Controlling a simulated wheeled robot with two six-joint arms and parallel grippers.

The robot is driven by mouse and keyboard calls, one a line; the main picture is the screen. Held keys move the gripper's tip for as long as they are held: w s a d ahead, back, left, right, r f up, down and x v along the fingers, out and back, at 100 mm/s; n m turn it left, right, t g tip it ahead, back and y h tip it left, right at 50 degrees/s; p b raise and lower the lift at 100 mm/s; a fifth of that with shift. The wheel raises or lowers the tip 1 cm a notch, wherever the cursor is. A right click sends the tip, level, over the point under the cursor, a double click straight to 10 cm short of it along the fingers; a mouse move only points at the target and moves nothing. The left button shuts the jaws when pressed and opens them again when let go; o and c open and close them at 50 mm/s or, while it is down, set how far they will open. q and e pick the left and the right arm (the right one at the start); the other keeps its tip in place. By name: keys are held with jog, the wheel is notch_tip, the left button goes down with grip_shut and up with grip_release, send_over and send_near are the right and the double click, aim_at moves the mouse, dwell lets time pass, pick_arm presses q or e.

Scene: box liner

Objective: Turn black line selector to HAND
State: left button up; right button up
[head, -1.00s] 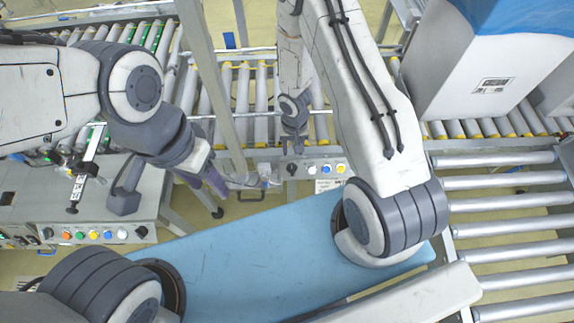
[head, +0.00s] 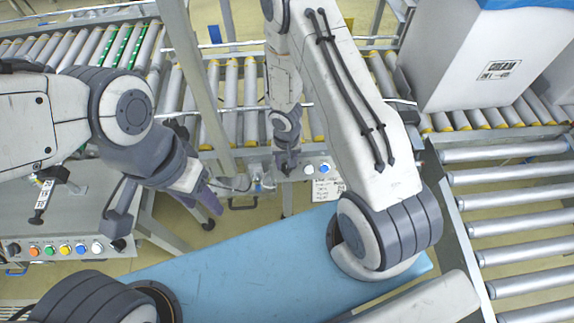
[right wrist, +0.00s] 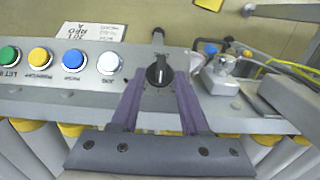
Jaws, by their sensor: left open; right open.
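The black selector knob (right wrist: 159,71) sits on a grey control panel (right wrist: 215,98), with its ridge running roughly up and down in the right wrist view. My right gripper (right wrist: 160,78) is open, with one purple finger on each side of the knob; I cannot tell whether they touch it. In the head view my right gripper (head: 287,160) hides the knob at the panel's left part. The lettering around the knob is not readable. My left gripper (head: 207,193) is open and empty, above the floor to the right of the left console.
White (right wrist: 109,63), blue (right wrist: 73,60) and yellow (right wrist: 40,58) buttons line the panel beside the knob. A left console (head: 150,226) has coloured buttons. Roller conveyors (head: 230,100) and a white box (head: 480,60) surround the area.

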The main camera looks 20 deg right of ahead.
grip_shut()
jog(key=shift+s, duration=0.1)
jog(key=shift+f+b, duration=0.2)
jog(key=shift+b, duration=0.4)
jog(key=n+h+b, duration=0.1)
jog(key=b, duration=0.2)
jog(key=n+h+b, duration=0.1)
jog(key=n+b, duration=0.1)
jog(key=b, duration=0.2)
jog(key=a+n+h+b, duration=0.1)
jog(key=b, duration=0.3)
jog(key=shift+s+f+h, duration=0.1)
jog(key=shift+f+h, duration=0.2)
jog(key=shift+h, duration=0.1)
jog(key=shift+a+r+n+h+b, duration=0.1)
jog(key=shift+n+h+b, duration=0.45)
jog(key=shift+n+b, duration=0.2)
jog(key=shift+a+r+n+h+b, duration=0.1)
jog(key=shift+n+h+b, duration=0.45)
jog(key=shift+n+b, duration=0.15)
